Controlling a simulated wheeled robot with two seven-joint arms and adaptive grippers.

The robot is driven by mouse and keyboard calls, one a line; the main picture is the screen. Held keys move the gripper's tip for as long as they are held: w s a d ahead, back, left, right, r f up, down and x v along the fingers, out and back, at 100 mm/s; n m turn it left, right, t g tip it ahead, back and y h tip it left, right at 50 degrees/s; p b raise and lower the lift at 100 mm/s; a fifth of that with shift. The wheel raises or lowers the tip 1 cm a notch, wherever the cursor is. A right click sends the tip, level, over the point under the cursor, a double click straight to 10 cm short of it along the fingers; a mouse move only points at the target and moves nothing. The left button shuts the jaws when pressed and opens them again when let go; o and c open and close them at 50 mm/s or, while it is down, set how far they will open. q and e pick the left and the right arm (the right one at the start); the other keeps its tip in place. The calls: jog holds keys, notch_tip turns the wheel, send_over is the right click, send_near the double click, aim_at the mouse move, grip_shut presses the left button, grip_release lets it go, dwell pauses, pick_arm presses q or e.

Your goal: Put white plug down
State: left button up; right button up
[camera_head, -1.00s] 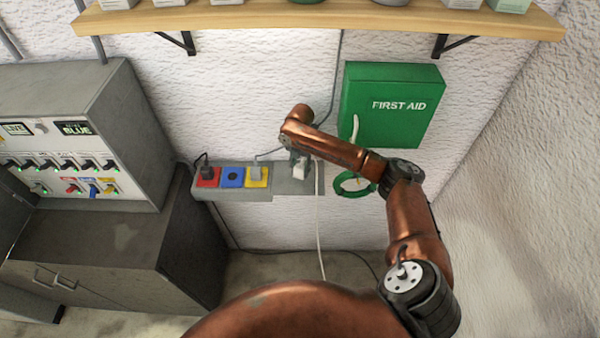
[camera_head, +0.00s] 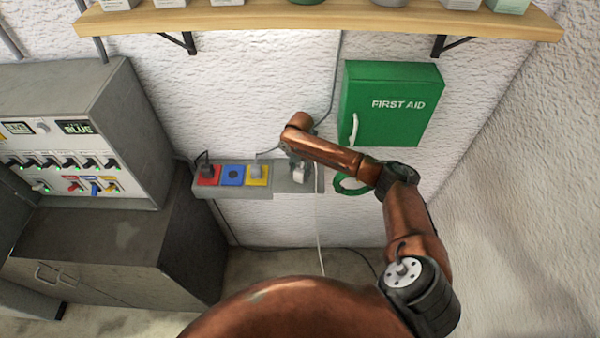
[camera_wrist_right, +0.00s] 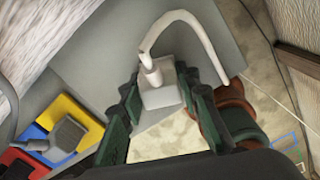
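The white plug (camera_wrist_right: 160,92) is between the two fingertips of my right gripper (camera_wrist_right: 157,88) in the right wrist view, with its white cable arching up and to the right. The fingers appear shut on it. In the head view my right gripper (camera_head: 299,158) is at the right end of the grey wall ledge (camera_head: 235,192), and the white plug (camera_head: 299,174) shows just below it. Whether the plug touches the ledge is hard to tell. My left gripper is not in view.
A green first aid box (camera_head: 390,125) and green ring (camera_head: 345,188) are to the right. A wooden shelf (camera_head: 320,22) is above.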

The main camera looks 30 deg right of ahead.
aim_at(300, 170)
jog(key=o, duration=0.3)
jog(key=shift+o, duration=0.2)
jog(key=shift+r, duration=0.15)
notch_tip(300, 170, up, 13)
jog(key=b, duration=0.1)
jog(key=shift+b, duration=0.4)
